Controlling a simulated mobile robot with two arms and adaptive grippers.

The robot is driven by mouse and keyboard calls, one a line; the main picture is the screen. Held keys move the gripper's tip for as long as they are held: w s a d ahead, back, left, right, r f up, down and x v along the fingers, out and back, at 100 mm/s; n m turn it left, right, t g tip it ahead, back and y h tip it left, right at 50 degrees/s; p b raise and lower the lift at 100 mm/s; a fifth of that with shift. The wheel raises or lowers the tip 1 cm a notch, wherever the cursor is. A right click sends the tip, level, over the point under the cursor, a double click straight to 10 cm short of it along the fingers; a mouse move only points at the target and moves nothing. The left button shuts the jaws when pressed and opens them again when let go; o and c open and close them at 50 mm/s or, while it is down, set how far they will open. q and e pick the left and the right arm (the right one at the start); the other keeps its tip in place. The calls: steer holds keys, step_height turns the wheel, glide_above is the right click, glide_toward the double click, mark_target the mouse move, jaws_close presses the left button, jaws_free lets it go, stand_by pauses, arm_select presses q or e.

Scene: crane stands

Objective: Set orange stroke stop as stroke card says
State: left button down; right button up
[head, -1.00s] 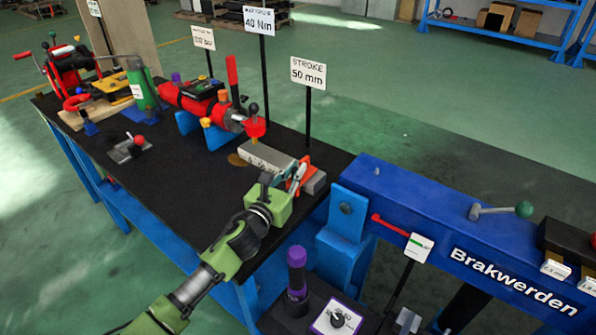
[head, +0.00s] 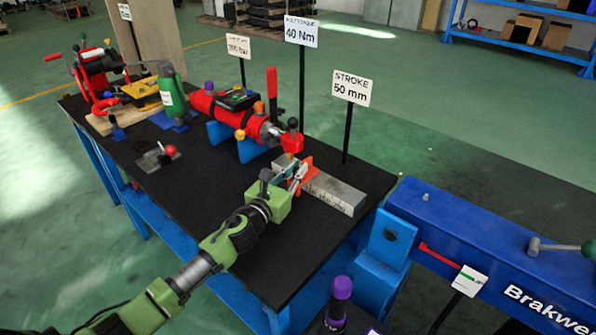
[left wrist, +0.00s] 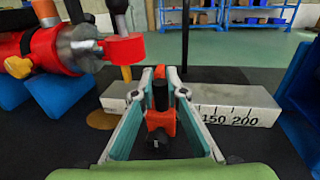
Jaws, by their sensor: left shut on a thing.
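The orange stroke stop (head: 306,168) sits on a grey scale rail (head: 335,193), near the rail's end towards the red cylinder. In the left wrist view the stop (left wrist: 160,122) is between my fingers, with a dark knob on top. My left gripper (head: 297,177) is shut on it. The rail (left wrist: 245,100) shows the marks 150 and 200 to the right of the stop; the lower numbers are hidden behind my fingers. The stroke card (head: 352,88) stands on a black post behind the rail and reads STROKE 50 mm. My right gripper is not in view.
The red cylinder (head: 230,112) lies on blue supports left of the rail, its red end piece (head: 292,142) close to the stop. Cards for 40 Nm (head: 301,31) and another value stand behind. A blue beam (head: 480,240) is at the right. The black bench front is clear.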

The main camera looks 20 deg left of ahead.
arm_select(q)
steer(key=c, duration=2.2)
jaws_free()
steer(key=shift+o, duration=0.9)
steer(key=shift+s+a, duration=0.1)
steer(key=shift+s+f, duration=0.1)
steer(key=shift+s, duration=0.25)
steer(key=s, duration=0.3)
steer(key=s+a, duration=0.1)
steer(key=s, duration=0.7)
steer(key=shift+a, duration=0.4)
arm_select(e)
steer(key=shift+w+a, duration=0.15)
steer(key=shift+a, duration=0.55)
